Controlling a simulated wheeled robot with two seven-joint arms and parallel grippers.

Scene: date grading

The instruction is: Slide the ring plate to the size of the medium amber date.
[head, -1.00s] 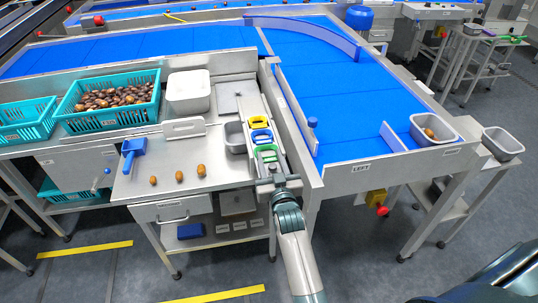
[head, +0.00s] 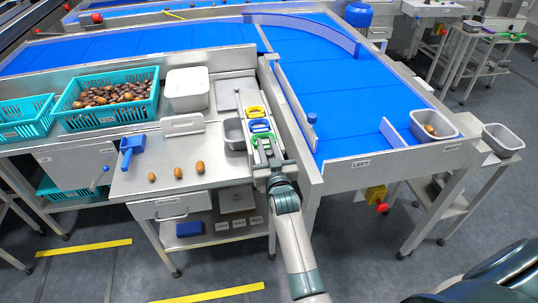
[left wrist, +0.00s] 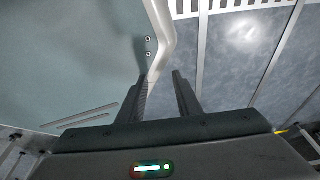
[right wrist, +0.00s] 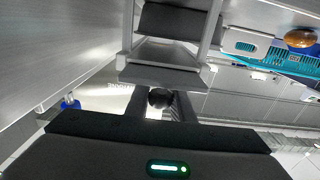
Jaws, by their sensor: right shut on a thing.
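The ring plate stands on a rail at the steel bench's right edge, with a yellow ring (head: 255,112), a blue ring (head: 260,126) and a green ring (head: 263,143) nearest me. Three amber dates lie in a row on the bench: left (head: 151,177), middle (head: 178,172) and right (head: 200,167). The middle one looks between the others in size. My left gripper (left wrist: 160,90) is open and empty, outside the head view.
A grey tin (head: 234,134) stands beside the plate's left side. A blue scoop (head: 131,150), a white tub (head: 188,90) and a teal crate of dates (head: 75,118) are further left. The blue conveyor (head: 350,110) runs to the right behind a steel wall.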

